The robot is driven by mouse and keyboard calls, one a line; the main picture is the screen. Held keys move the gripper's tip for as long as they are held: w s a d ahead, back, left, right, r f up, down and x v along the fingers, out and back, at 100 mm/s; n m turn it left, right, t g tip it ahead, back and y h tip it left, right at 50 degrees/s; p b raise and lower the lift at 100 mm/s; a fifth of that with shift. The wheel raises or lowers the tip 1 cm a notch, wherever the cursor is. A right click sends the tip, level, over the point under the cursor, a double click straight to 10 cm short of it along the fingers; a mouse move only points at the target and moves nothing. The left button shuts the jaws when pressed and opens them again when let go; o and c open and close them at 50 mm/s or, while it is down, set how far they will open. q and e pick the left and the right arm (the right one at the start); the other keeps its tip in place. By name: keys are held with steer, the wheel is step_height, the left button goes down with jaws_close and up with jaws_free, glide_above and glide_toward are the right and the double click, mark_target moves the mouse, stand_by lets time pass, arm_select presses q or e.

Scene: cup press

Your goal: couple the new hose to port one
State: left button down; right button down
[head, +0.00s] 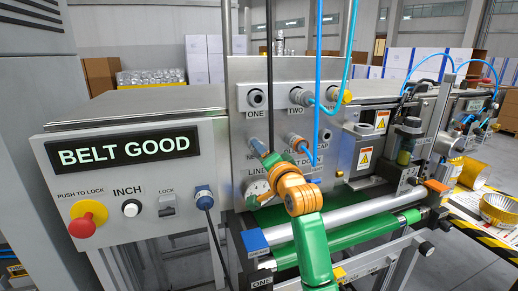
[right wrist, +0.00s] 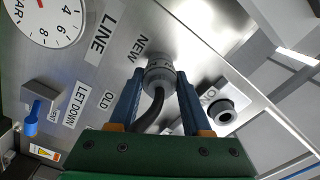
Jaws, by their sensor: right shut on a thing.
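In the head view my right gripper (head: 258,148) is below port one, and the coupling is mostly hidden. I cannot tell whether the coupling is seated on its holder. My left gripper is not in view.
A pressure gauge (right wrist: 42,18) and a blue-tipped let-down valve (right wrist: 32,118) are nearby. A green roller (head: 365,236) lies below. The BELT GOOD cabinet (head: 125,185) stands left.

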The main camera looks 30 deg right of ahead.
steer(key=shift+s+a, duration=0.1)
steer(key=shift+s, duration=0.2)
steer(key=shift+v, duration=1.45)
steer(key=p+v, duration=0.2)
steer(key=v, duration=0.3)
step_height(320, 180, up, 13)
steer(key=s+p, duration=0.1)
steer(key=p, duration=0.9)
steer(key=shift+s, duration=0.35)
steer(key=shift+a, duration=0.15)
